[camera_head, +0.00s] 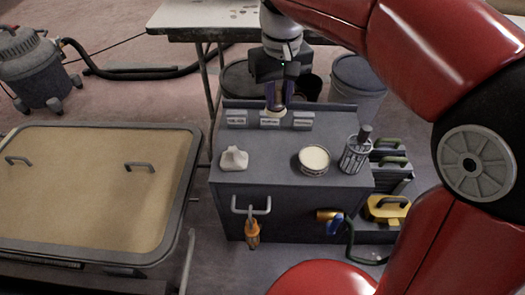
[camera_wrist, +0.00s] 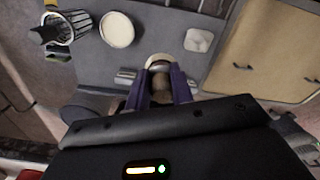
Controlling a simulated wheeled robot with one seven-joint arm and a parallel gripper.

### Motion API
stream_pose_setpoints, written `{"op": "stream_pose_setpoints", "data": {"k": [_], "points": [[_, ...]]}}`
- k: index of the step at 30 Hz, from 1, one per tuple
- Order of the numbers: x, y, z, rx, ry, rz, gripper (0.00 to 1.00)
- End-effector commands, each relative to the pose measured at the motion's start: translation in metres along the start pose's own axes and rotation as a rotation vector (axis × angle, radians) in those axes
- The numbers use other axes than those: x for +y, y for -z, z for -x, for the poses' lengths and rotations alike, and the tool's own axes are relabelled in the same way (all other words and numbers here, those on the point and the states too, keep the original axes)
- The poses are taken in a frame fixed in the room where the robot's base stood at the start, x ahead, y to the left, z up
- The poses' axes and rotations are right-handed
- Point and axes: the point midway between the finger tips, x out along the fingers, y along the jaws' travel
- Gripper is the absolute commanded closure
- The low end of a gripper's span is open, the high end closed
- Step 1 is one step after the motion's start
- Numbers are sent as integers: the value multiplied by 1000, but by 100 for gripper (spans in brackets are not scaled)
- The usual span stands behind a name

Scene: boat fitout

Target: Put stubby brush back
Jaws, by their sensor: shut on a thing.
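My gripper (camera_head: 275,102) is above the back of the grey cabinet top (camera_head: 270,178), pointing down, near the middle of the row of labelled blocks. It is shut on a short, stubby brush. In the wrist view the brush (camera_wrist: 161,84) shows between the two purple fingers as a brownish body with a pale, curved end beyond the fingertips. The middle labelled block (camera_head: 270,121) is just below the fingertips in the head view. I cannot tell whether the brush touches the block or the cabinet.
A white lump (camera_head: 234,159), a round cream-topped tin (camera_head: 313,160) and a mesh cup (camera_head: 355,155) stand on the cabinet. An orange-handled tool (camera_head: 252,236) hangs at its front. A yellow case (camera_head: 386,211) is at right. A tan-topped table (camera_head: 95,190) stands left.

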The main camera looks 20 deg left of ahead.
Motion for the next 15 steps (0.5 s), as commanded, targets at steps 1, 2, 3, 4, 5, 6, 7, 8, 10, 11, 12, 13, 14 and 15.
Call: {"op": "stream_pose_setpoints", "data": {"k": [1, 2, 3, 4, 5, 6, 7, 8, 10, 11, 12, 13, 14, 15], "points": [[0, -1, -9, -5, 0, 0, 100], [0, -1, -14, -4, 0, 0, 100], [0, -1, -24, -6, 0, 0, 100], [0, -1, -32, -5, 0, 0, 100], [0, -2, -40, -7, 0, 1, 100], [0, -2, -51, -7, 0, 1, 100], [0, -2, -60, -6, 0, 0, 100], [0, -1, -68, -6, 0, 0, 100], [0, -2, -87, -6, 0, 0, 100], [0, -2, -95, -7, 0, 0, 100], [0, -2, -105, -7, 0, 0, 100], [0, -2, -113, -6, 0, 0, 100], [0, -2, -120, -6, 0, 0, 100], [0, -2, -128, -6, 0, 1, 100]]}}
